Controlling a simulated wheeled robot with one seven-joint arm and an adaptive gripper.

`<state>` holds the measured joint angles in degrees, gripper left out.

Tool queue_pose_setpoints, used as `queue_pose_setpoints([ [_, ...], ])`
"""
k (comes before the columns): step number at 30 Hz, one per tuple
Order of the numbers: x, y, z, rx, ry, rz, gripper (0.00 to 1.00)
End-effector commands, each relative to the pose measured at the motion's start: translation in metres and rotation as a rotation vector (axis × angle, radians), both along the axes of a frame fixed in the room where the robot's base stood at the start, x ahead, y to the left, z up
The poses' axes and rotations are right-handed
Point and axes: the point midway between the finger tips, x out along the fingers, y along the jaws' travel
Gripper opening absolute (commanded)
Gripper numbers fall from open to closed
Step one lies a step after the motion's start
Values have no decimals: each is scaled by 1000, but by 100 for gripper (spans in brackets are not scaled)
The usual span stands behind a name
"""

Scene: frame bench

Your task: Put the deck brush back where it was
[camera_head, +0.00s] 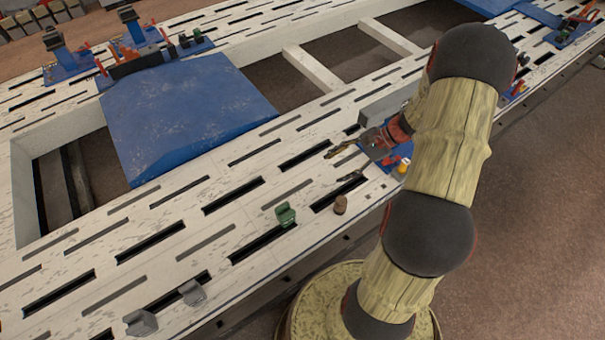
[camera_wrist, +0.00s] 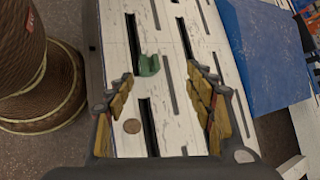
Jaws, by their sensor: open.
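I cannot make out a deck brush for certain in either view. My gripper (camera_head: 343,165) is open and empty above the slotted white bench; its spread fingers also show in the wrist view (camera_wrist: 160,73). A small brown cylinder (camera_head: 340,205) stands upright on the bench near the front edge, below my gripper in the head view. In the wrist view its round top (camera_wrist: 132,126) shows between the fingers, nearer the left one. A green notched block (camera_head: 286,214) sits left of the cylinder; it also shows beyond it in the wrist view (camera_wrist: 148,65).
Two grey brackets (camera_head: 192,292) (camera_head: 141,322) stand at the bench's front left. A blue panel (camera_head: 182,112) covers part of the frame opening. A blue fixture (camera_head: 399,158) is beside my gripper. Clamps (camera_head: 131,24) stand at the back left. Bare bench lies left of the green block.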

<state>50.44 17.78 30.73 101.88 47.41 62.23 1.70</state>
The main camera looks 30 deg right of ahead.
Motion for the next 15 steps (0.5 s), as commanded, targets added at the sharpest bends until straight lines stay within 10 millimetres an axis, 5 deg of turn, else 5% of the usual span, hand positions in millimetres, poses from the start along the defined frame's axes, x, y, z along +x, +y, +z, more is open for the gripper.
queue_pose_setpoints([
  [6,1,58,77,-212,-63,283,54],
  [15,-26,130,162,-502,-182,631,54],
])
